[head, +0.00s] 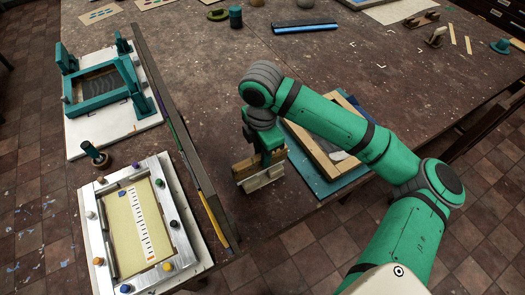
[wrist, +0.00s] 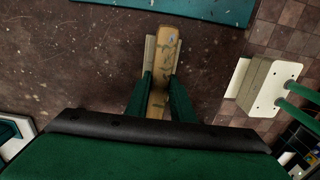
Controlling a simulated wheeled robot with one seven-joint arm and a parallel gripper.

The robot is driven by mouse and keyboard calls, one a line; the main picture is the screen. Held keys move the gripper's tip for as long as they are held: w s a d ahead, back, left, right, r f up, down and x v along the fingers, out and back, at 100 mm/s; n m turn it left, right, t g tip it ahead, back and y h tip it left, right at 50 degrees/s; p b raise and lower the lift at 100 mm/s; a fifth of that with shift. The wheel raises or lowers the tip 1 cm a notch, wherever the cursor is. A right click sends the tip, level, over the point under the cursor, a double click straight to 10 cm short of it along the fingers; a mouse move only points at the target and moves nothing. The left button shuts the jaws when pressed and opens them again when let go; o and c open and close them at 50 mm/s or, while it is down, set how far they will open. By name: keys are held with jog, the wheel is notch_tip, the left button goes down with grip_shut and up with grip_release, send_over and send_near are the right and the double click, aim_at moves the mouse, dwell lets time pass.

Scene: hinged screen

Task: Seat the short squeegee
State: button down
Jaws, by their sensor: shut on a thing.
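A squeegee with a wooden grip (head: 246,168) and a pale cream strip below it is held in my gripper (head: 270,157). It sits over the table near the front edge, left of the wood-framed screen (head: 305,147).
A teal clamp frame (head: 72,106) on a white board stands at far left. A pale metal frame (head: 178,247) with coloured knobs lies at the front left. A long dark rail (head: 172,105) runs beside them. A blue sheet (head: 325,187) lies under the wood-framed screen.

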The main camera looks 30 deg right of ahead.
jog(key=shift+f, duration=0.7)
jog(key=c, duration=1.5)
grip_release()
jog(key=shift+o, duration=0.2)
jog(key=shift+r, duration=0.1)
notch_tip(320, 180, up, 11)
jog(key=shift+f, duration=0.2)
